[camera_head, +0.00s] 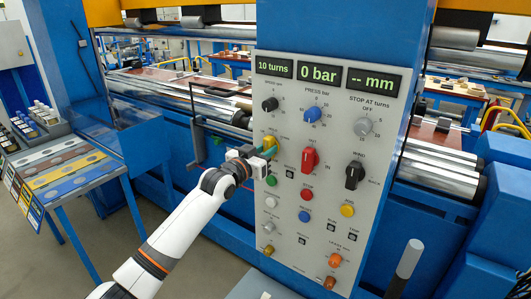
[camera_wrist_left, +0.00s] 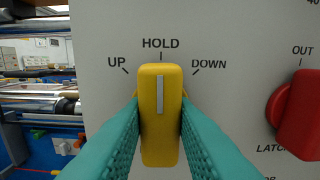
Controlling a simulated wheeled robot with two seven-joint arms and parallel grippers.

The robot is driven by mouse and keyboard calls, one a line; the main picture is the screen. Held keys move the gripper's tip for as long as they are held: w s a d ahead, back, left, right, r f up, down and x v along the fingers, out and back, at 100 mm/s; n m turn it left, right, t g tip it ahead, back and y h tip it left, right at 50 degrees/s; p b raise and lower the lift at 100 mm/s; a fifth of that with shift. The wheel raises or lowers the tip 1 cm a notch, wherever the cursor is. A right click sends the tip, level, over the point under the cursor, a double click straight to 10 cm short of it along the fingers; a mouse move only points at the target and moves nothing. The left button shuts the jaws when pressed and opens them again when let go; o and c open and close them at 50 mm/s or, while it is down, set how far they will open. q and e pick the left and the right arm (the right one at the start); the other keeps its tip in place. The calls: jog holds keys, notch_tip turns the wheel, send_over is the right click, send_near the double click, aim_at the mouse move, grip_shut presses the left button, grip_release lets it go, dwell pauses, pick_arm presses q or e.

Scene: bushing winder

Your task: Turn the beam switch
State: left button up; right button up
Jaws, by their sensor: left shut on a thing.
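The yellow switch (camera_wrist_left: 160,120) has the labels UP, HOLD and DOWN around it, and I take it as the beam switch. Its white pointer line stands upright, toward HOLD. In the head view the switch (camera_head: 270,142) is at the upper left of the grey control panel, partly hidden by my gripper. My left gripper (camera_head: 267,153) reaches it from the left. In the left wrist view its teal fingers are shut on the two sides of the yellow handle. My right gripper is not in view.
The panel (camera_head: 330,225) carries several other knobs and buttons. A red knob (camera_head: 309,160), labelled OUT and LATCH, sits just right of the yellow switch. A black knob (camera_head: 354,175) is further right. A green button (camera_head: 271,181) is close below my gripper. A table with colored strips (camera_head: 70,172) stands left.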

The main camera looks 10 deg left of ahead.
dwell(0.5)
pick_arm(q)
jog(key=o, duration=1)
jog(key=shift+b+v, duration=1.2)
jog(key=shift+v, duration=4.85)
jog(key=shift+f, duration=0.1)
